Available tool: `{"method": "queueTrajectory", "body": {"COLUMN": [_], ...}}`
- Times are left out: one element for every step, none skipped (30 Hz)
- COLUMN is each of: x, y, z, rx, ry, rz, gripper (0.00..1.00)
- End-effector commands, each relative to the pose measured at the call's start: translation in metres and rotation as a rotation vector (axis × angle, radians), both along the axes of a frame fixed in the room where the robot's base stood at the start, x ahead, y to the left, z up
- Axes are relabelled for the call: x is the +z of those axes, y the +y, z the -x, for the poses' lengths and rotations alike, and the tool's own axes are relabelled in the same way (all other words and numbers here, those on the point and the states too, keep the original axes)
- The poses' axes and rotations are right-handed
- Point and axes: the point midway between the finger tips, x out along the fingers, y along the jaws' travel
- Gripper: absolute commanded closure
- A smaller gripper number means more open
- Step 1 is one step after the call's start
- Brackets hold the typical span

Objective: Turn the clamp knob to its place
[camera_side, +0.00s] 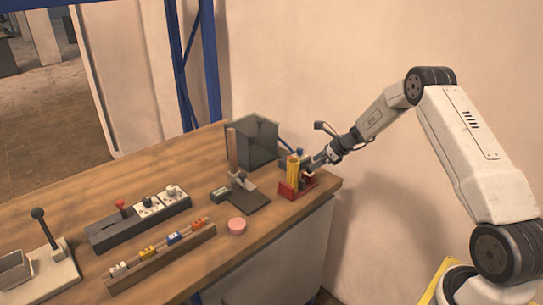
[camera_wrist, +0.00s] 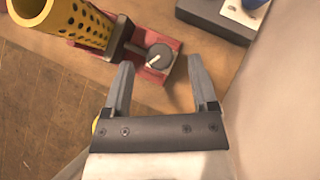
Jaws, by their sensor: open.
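The clamp knob (camera_wrist: 158,57) is a dark round knob with a pale pointer line on top, seen in the wrist view. It sits on a red base (camera_wrist: 130,62), beside a yellow perforated cylinder (camera_wrist: 75,22). My gripper (camera_wrist: 163,72) is open, its two grey fingers apart, with the knob just ahead of and between the fingertips. I cannot tell whether either finger touches it. In the side view, my gripper (camera_side: 310,167) reaches in from the right at the red base (camera_side: 290,192) and the yellow cylinder (camera_side: 293,168). The knob is mostly hidden there.
A dark glassy box (camera_side: 255,140) stands behind the red base. A small stand on a dark plate (camera_side: 245,195) and a pink disc (camera_side: 237,226) are to its left. Farther left are a wooden rack (camera_side: 160,258) with coloured pieces and a lever (camera_side: 45,230). The wall is close on the right.

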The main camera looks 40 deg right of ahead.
Motion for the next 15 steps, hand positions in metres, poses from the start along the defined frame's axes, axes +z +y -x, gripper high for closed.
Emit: {"method": "queueTrajectory", "body": {"x": [-0.005,-0.008,-0.01,-0.012,-0.014,-0.016,-0.018,-0.019,-0.02,-0.021,-0.021,-0.022,-0.022,-0.023,-0.023], "y": [0.003,0.004,0.005,0.006,0.007,0.008,0.009,0.009,0.01,0.011,0.011,0.011,0.011,0.012,0.011], "z": [-0.004,-0.006,-0.009,-0.011,-0.012,-0.014,-0.015,-0.016,-0.018,-0.018,-0.019,-0.019,-0.02,-0.02,-0.02], "rx": [0.002,0.001,0.001,0.0,0.0,0.0,0.0,0.0,0.0,0.0,0.0,-0.001,-0.001,-0.001,-0.001], "ry": [0.001,0.002,0.001,0.0,0.0,0.001,0.001,0.0,0.0,0.0,0.0,0.0,0.0,0.0,0.0], "rz": [0.0,-0.001,0.0,0.0,0.0,-0.001,-0.001,0.0,0.0,0.0,0.0,-0.001,-0.001,-0.001,-0.001], "gripper": [0.25,0.25,0.25,0.25,0.25,0.25,0.25,0.25,0.25,0.25,0.25,0.25,0.25,0.25,0.25]}}
